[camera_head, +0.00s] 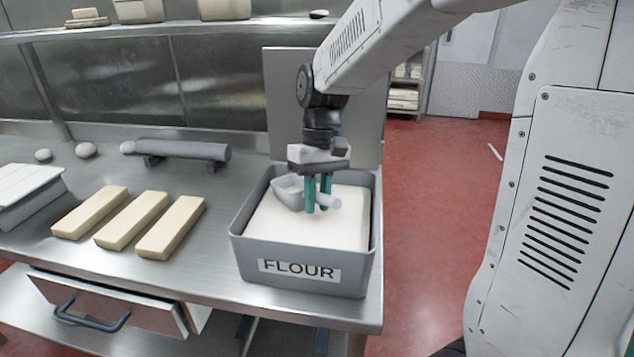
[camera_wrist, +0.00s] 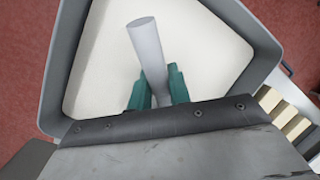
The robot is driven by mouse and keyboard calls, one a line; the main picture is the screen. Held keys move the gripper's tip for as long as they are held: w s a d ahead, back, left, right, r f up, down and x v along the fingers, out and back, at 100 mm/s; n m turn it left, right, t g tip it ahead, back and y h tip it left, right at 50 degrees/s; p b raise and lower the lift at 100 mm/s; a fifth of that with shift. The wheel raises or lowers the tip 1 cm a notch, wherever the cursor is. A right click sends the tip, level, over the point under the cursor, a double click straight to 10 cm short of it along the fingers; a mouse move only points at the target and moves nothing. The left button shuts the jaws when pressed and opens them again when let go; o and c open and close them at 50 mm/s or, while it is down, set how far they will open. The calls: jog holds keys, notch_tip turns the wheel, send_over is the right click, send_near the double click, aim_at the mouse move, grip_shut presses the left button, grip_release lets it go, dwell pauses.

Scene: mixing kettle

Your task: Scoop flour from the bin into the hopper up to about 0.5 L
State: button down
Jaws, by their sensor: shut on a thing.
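The grey flour bin (camera_head: 236,252), labelled FLOUR, stands at the right end of the steel counter. White flour (camera_head: 268,228) fills much of it. My gripper (camera_head: 318,205) points down inside the bin's opening, its teal fingers shut on the handle of a light grey scoop (camera_head: 288,190). The scoop's bowl lies to the left of the fingers, at or just above the flour; I cannot tell if it touches. In the wrist view the scoop's handle (camera_wrist: 147,50) runs between the teal fingers (camera_wrist: 158,88) over the flour (camera_wrist: 205,50). The bowl is hidden there. No hopper is identifiable.
Three pale dough bars (camera_head: 133,219) lie left of the bin on the counter (camera_head: 215,268). A grey rolling pin (camera_head: 183,150) rests behind them. A shelf (camera_head: 200,32) runs above. Red floor (camera_head: 425,220) is open to the right.

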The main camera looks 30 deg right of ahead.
jog(key=shift+f, duration=0.35)
jog(key=shift+s+d+f+t, duration=0.1)
jog(key=shift+s+f+t, duration=0.2)
jog(key=shift+f+t, duration=0.4)
jog(key=shift+s+f+t, duration=0.3)
jog(key=shift+f+t, duration=0.2)
jog(key=shift+f, duration=0.25)
jog(key=shift+r, duration=0.1)
notch_tip(320, 180, up, 10)
jog(key=shift+r, duration=0.2)
dwell(0.5)
